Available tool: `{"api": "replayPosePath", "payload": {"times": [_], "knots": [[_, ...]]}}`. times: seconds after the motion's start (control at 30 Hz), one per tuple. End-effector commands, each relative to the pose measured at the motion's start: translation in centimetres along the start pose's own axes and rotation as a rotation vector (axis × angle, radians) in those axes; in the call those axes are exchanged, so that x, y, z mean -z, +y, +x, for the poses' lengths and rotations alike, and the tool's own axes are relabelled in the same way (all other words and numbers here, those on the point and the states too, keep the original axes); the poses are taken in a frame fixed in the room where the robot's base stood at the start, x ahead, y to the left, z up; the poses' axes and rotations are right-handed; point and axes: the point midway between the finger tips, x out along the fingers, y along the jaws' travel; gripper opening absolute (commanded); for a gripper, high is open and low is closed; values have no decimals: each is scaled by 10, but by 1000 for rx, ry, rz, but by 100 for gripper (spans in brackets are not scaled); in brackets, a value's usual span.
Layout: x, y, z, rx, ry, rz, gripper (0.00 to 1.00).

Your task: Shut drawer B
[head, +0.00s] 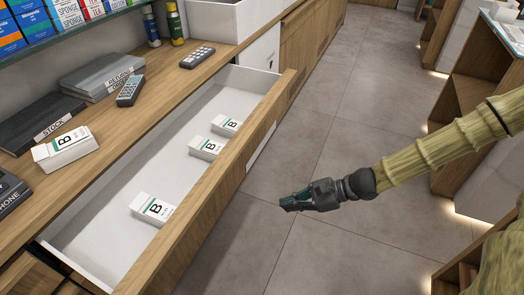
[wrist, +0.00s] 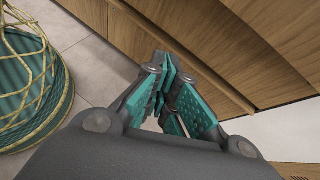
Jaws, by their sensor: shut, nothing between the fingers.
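The drawer (head: 232,140) is pulled open from the wooden counter in the head view, with a white inside and a wooden front. Several white boxes marked B lie in it, one nearest me (head: 152,208) and others farther back. My gripper (head: 284,203) is shut and empty, out over the floor to the right of the drawer front and apart from it. In the wrist view my gripper (wrist: 170,95) shows with its teal fingers together, wooden fronts beyond it. No letter shows on the drawer front itself.
On the counter (head: 20,165) lie another box marked B (head: 64,148), binders (head: 102,75) and remotes (head: 130,91). Wooden shelf units (head: 482,60) stand at the right. Grey tiled floor (head: 340,150) is clear between. A yellow and teal round thing (wrist: 30,85) is at left in the wrist view.

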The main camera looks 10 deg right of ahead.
Motion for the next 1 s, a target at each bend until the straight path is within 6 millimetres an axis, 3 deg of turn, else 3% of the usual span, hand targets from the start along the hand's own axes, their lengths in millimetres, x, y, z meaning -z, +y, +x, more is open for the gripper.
{"api": "replayPosePath", "payload": {"times": [0.03, 0.2, 0.4, 0.63, 1.0], "knots": [[-2, -18, -3, 57, -63, 33, 0], [-26, -69, -32, 217, -265, 128, 0], [-44, -108, -65, 341, -430, 189, 0], [-50, -121, -75, 381, -486, 209, 0], [-59, -132, -48, 378, -483, 207, 0]]}}
